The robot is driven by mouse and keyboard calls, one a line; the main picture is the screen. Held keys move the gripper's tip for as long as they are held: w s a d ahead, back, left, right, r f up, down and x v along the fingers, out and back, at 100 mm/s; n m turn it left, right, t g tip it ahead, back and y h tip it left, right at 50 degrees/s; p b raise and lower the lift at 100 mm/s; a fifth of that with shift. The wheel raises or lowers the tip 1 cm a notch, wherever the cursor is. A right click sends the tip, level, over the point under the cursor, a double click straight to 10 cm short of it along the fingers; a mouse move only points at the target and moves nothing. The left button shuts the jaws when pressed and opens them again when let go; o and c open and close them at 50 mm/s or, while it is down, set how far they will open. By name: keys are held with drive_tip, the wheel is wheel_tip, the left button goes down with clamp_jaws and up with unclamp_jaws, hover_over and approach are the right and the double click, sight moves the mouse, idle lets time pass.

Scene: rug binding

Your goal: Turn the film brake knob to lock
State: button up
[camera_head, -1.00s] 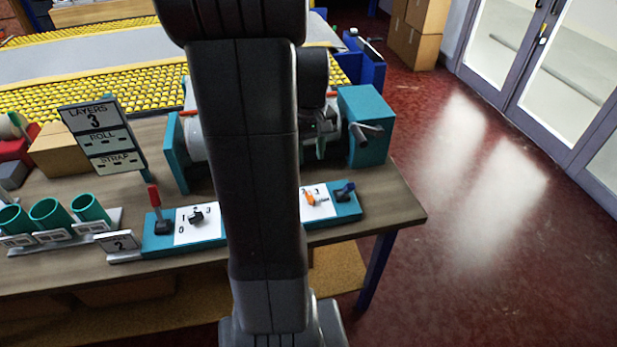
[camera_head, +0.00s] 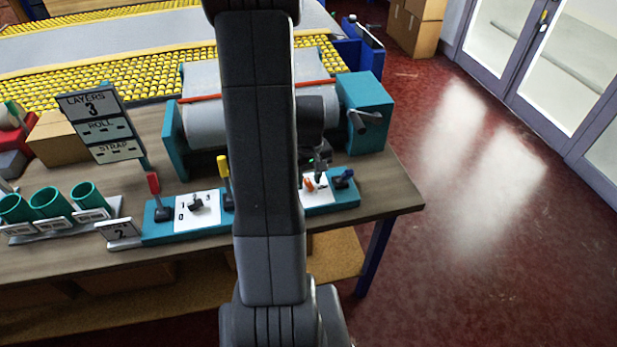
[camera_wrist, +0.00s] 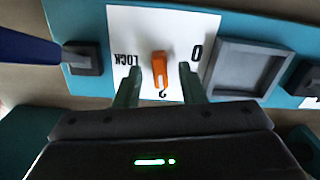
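The film brake knob is orange (camera_wrist: 160,69) and sits on a white plate (camera_wrist: 182,22) marked LOCK, 0 and 2 in the wrist view. Its narrow end points toward the 2, between LOCK and 0. My gripper (camera_wrist: 161,78) is open, with one finger on each side of the knob and gaps visible between. In the head view the orange knob (camera_head: 309,184) shows at the right end of the teal panel (camera_head: 330,203), just below my gripper (camera_head: 316,174). My arm hides the middle of the panel.
A blue-handled lever (camera_wrist: 30,45) stands close beside the plate, and a grey square recess (camera_wrist: 255,66) is on the other side. Red (camera_head: 153,184) and yellow (camera_head: 223,168) levers stand farther left. A film roller (camera_head: 205,122) lies behind the panel.

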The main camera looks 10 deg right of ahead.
clamp_jaws()
drive_tip(key=shift+m, duration=0.4)
drive_tip(key=m+b, duration=0.1)
drive_tip(key=m, duration=0.1)
drive_tip(key=shift+m, duration=0.4)
drive_tip(key=m+b, duration=0.1)
drive_tip(key=m, duration=0.3)
drive_tip(key=shift+m, duration=0.3)
drive_tip(key=m+b, duration=0.1)
drive_tip(key=m, duration=0.5)
drive_tip(key=m+b, duration=0.1)
drive_tip(key=m, duration=0.4)
drive_tip(key=shift+m, duration=0.3)
